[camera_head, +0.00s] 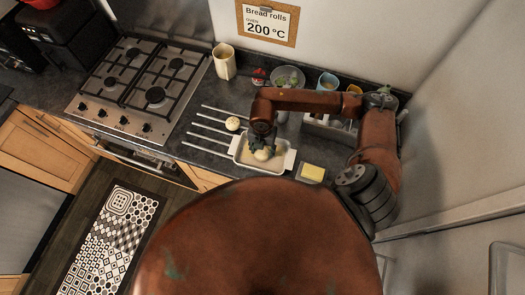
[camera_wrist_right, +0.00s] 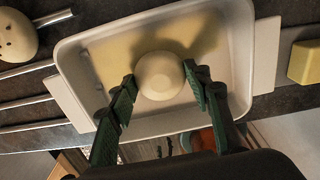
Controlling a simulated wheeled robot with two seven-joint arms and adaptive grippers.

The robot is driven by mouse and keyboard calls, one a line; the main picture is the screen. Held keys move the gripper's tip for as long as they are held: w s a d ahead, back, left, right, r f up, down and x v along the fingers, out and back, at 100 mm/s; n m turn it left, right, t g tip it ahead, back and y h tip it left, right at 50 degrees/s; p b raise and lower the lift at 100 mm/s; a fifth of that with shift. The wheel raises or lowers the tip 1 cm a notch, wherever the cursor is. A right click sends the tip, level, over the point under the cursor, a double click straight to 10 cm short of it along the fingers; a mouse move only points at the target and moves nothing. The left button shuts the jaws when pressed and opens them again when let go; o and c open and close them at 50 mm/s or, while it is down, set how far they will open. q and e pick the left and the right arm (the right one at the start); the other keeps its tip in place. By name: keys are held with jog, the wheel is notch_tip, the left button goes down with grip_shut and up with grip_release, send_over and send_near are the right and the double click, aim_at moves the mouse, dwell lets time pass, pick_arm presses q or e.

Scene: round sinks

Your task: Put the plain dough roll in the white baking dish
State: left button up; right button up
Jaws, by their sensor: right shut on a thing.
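The plain dough roll (camera_wrist_right: 160,76) is pale, smooth and round. My right gripper (camera_wrist_right: 160,85) is shut on it, with one green finger at each side. In the head view the roll (camera_head: 262,155) shows just below the dark right gripper (camera_head: 262,143). The white baking dish (camera_head: 240,162) is rectangular with a handle at each end. The roll is over the dish's inside; I cannot tell whether it touches the bottom. In the wrist view the dish (camera_wrist_right: 82,88) surrounds the roll, and its bottom looks yellowish. My left gripper is not in view.
A dotted roll (camera_head: 232,124) sits on the metal bars (camera_head: 208,141) left of the dish. A yellow block (camera_head: 313,172) lies to the right. A gas hob (camera_head: 140,85) is at the left. A cream jug (camera_head: 224,61) and a bowl (camera_head: 288,77) stand behind.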

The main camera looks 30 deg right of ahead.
aim_at(262, 152)
jog(key=o, duration=1.2)
jog(key=shift+r, duration=0.25)
notch_tip(262, 152, up, 12)
jog(key=shift+f+b, duration=0.15)
jog(key=shift+b, duration=0.9)
jog(key=shift+f, duration=0.1)
